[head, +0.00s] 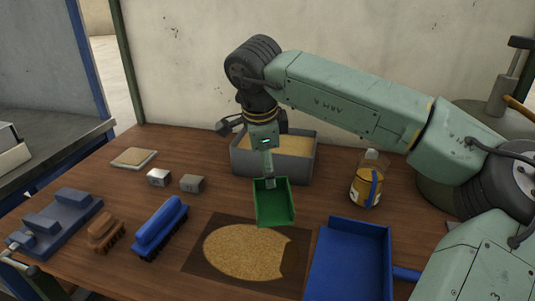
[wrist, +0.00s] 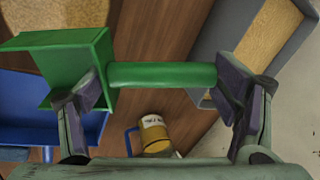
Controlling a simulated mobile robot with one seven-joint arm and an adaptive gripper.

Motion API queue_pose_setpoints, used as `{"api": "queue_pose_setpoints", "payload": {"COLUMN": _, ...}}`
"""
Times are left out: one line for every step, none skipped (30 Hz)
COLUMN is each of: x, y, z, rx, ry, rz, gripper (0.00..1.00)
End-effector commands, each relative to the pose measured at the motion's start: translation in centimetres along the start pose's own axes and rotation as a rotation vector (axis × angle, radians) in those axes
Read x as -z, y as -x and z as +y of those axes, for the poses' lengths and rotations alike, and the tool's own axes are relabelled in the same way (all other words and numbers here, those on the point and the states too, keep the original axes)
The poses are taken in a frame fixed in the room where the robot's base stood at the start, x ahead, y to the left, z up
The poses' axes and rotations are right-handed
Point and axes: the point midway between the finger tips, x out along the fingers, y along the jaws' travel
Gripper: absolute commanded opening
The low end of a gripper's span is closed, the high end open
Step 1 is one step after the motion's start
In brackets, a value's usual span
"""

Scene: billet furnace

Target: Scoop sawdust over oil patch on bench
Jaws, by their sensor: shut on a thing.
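My gripper (head: 268,178) is shut on the handle of a green scoop (head: 273,204). In the wrist view the handle (wrist: 162,75) lies between the fingers, with the scoop pan (wrist: 62,55) at the left. The pan hangs over the bench, between the sawdust bin and the patch, and no sawdust shows in it. The grey bin (head: 240,165) holds tan sawdust and stands behind the scoop. A dark rectangular patch (head: 205,265) lies on the bench in front. A rounded layer of sawdust (head: 245,250) covers most of its middle, with a notch at its right edge.
A blue dustpan (head: 388,245) lies right of the patch. A jug of amber liquid (head: 366,185) stands behind it. A blue brush (head: 158,228), brown brush (head: 106,231), vise (head: 52,222), two metal blocks (head: 192,183) and a tan pad (head: 133,157) occupy the left.

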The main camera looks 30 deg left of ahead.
Motion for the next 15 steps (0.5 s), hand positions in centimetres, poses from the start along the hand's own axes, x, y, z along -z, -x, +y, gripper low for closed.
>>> {"api": "queue_pose_setpoints", "payload": {"x": 0.0, "y": 0.1, "z": -0.2, "rx": -0.010, "ry": 0.001, "rz": 0.000, "gripper": 0.46}}
{"api": "queue_pose_setpoints", "payload": {"x": 0.0, "y": 0.1, "z": -0.2, "rx": -0.016, "ry": 0.001, "rz": 0.000, "gripper": 0.46}}
{"api": "queue_pose_setpoints", "payload": {"x": 0.0, "y": 0.0, "z": -0.2, "rx": -0.022, "ry": 0.002, "rz": 0.000, "gripper": 0.46}}
{"api": "queue_pose_setpoints", "payload": {"x": 0.0, "y": -0.1, "z": -0.2, "rx": -0.025, "ry": 0.003, "rz": 0.000, "gripper": 0.46}}
{"api": "queue_pose_setpoints", "payload": {"x": 0.0, "y": -0.1, "z": -0.2, "rx": -0.029, "ry": 0.004, "rz": 0.000, "gripper": 0.46}}
{"api": "queue_pose_setpoints", "payload": {"x": 0.0, "y": -0.2, "z": -0.2, "rx": -0.032, "ry": 0.004, "rz": 0.000, "gripper": 0.46}}
{"api": "queue_pose_setpoints", "payload": {"x": 0.0, "y": -0.2, "z": -0.2, "rx": -0.035, "ry": 0.005, "rz": 0.000, "gripper": 0.46}}
{"api": "queue_pose_setpoints", "payload": {"x": 0.0, "y": -0.3, "z": -0.2, "rx": -0.039, "ry": 0.005, "rz": 0.000, "gripper": 0.46}}
{"api": "queue_pose_setpoints", "payload": {"x": -0.1, "y": -0.3, "z": -0.3, "rx": -0.048, "ry": 0.006, "rz": 0.000, "gripper": 0.46}}
{"api": "queue_pose_setpoints", "payload": {"x": -0.1, "y": -0.4, "z": -0.3, "rx": -0.057, "ry": 0.006, "rz": 0.001, "gripper": 0.46}}
{"api": "queue_pose_setpoints", "payload": {"x": -0.1, "y": -0.5, "z": -0.4, "rx": -0.069, "ry": 0.007, "rz": 0.001, "gripper": 0.46}}
{"api": "queue_pose_setpoints", "payload": {"x": -0.1, "y": -0.6, "z": -0.5, "rx": -0.085, "ry": 0.009, "rz": 0.001, "gripper": 0.46}}
{"api": "queue_pose_setpoints", "payload": {"x": -0.1, "y": -0.7, "z": -0.6, "rx": -0.099, "ry": 0.011, "rz": 0.000, "gripper": 0.46}}
{"api": "queue_pose_setpoints", "payload": {"x": -0.2, "y": -0.8, "z": -0.6, "rx": -0.114, "ry": 0.014, "rz": 0.000, "gripper": 0.46}}
{"api": "queue_pose_setpoints", "payload": {"x": -0.1, "y": -0.9, "z": -0.7, "rx": -0.135, "ry": 0.015, "rz": 0.000, "gripper": 0.46}}
